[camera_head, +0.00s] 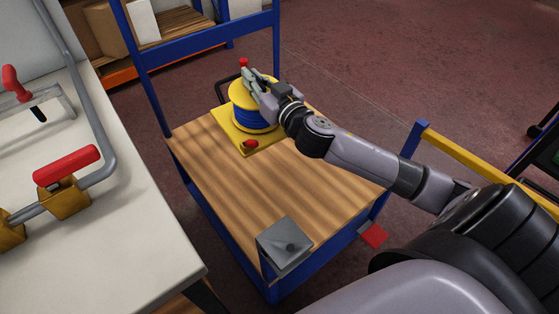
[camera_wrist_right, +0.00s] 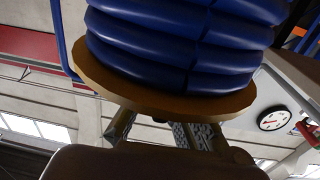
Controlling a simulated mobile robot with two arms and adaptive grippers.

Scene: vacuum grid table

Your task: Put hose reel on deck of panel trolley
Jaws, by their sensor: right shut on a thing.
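The hose reel (camera_head: 251,113) has yellow flanges and blue hose wound between them. In the head view it is over a yellow plate at the far end of the panel trolley's wooden deck (camera_head: 265,185). My right gripper (camera_head: 257,82) is shut on the reel at its upper flange. In the right wrist view the blue hose (camera_wrist_right: 175,45) and one flange fill the top, with the fingers (camera_wrist_right: 165,130) at the flange. I cannot tell whether the reel touches the plate. My left gripper is out of view.
The yellow plate (camera_head: 258,149) bears a red knob. A grey bracket (camera_head: 285,243) stands at the deck's near corner. A white bench (camera_head: 110,230) with red-handled clamps is at the left. Most of the deck is bare.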

